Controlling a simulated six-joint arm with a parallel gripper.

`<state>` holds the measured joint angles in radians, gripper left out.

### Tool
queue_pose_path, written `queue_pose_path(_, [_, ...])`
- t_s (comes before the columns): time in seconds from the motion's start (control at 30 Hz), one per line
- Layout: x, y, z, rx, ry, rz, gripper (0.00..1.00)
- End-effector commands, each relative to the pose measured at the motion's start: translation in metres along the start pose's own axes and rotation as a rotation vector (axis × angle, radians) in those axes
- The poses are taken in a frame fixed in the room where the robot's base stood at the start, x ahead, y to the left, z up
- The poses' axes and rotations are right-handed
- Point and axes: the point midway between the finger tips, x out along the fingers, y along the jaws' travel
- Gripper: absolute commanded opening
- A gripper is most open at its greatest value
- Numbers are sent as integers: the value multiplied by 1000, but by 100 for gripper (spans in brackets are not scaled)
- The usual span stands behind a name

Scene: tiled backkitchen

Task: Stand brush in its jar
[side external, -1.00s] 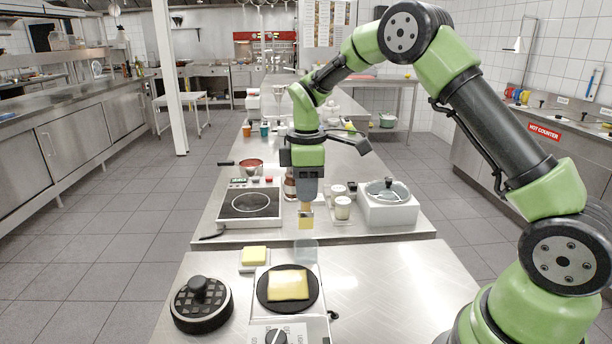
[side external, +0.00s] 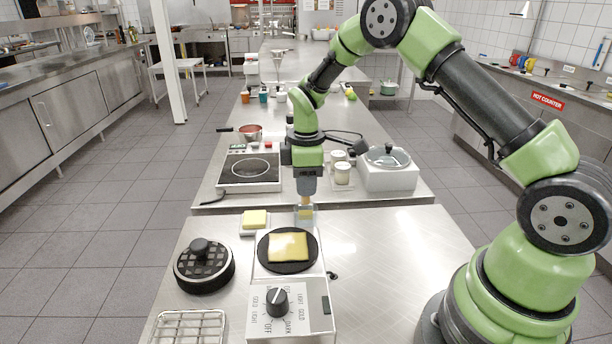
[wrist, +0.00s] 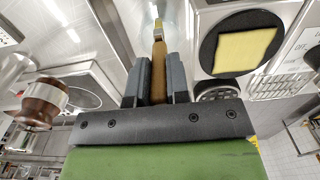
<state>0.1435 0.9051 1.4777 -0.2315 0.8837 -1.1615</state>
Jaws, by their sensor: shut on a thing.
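My gripper (side external: 306,180) points down and is shut on the brush (wrist: 158,72), whose brown wooden handle shows between the two dark fingers in the wrist view. The brush hangs upright, with its pale head lowest. In the side view a small clear jar (side external: 313,215) stands at the back edge of the near steel table, behind the griddle plate. The brush's lower end overlaps the jar in the picture. I cannot tell surely whether the head is inside the jar or just above it, as the clear wall and the brush blend together.
A round black griddle plate (side external: 271,261) with a yellow slab (side external: 288,246) sits just in front of the jar. A small yellow block (side external: 255,217) lies left of it. A black round press (side external: 204,265) stands further left. The table's right side is clear.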

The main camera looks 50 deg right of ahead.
Motion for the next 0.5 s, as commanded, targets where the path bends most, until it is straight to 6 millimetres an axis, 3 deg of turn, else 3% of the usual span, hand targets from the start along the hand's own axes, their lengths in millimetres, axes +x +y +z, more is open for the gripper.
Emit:
queue_pose_path(0.27, [1, 0, 0, 0, 0, 0, 0])
queue_pose_path(0.3, [1, 0, 0, 0, 0, 0, 19])
queue_pose_path(0.4, [1, 0, 0, 0, 0, 0, 42])
queue_pose_path(0.43, [1, 0, 0, 0, 0, 0, 46])
queue_pose_path(0.5, [1, 0, 0, 0, 0, 0, 46])
